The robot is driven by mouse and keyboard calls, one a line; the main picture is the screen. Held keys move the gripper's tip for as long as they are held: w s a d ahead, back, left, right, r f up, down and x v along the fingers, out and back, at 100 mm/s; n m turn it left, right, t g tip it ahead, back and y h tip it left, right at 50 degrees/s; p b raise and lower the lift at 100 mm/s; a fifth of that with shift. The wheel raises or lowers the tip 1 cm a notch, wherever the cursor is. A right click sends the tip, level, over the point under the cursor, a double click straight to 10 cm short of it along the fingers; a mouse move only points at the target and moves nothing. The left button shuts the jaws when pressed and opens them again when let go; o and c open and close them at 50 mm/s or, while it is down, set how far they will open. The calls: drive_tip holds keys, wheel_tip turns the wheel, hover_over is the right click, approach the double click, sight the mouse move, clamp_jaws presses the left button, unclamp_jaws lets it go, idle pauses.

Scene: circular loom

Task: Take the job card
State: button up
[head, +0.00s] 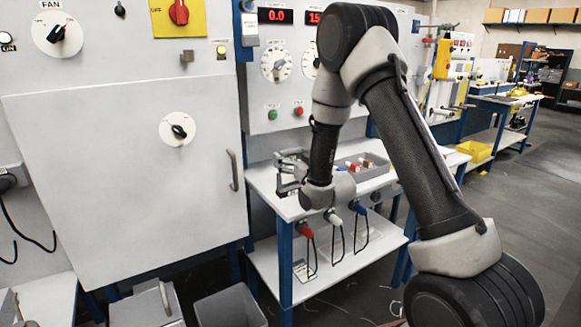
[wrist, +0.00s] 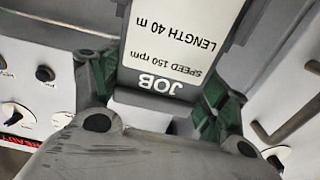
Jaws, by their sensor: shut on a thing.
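The job card (wrist: 185,45) is white with a dark grey band and fills the upper middle of the wrist view. Its print reads upside down: JOB, SPEED 150 rpm, LENGTH 40 m. My gripper (wrist: 158,100) is shut on the card, with a green-padded finger on either side of its banded end. The far end of the card runs out of the wrist view. In the head view my gripper (head: 290,165) is over the left part of the white bench, partly behind my wrist. I cannot make out the card there.
The white bench (head: 272,190) carries a grey bin (head: 372,168) with red and white pieces. A panel with dials and red displays (head: 278,15) stands behind. A large white cabinet door (head: 120,180) is at left. Open floor lies right.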

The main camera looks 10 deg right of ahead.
drive_tip(key=shift+r, duration=3.2)
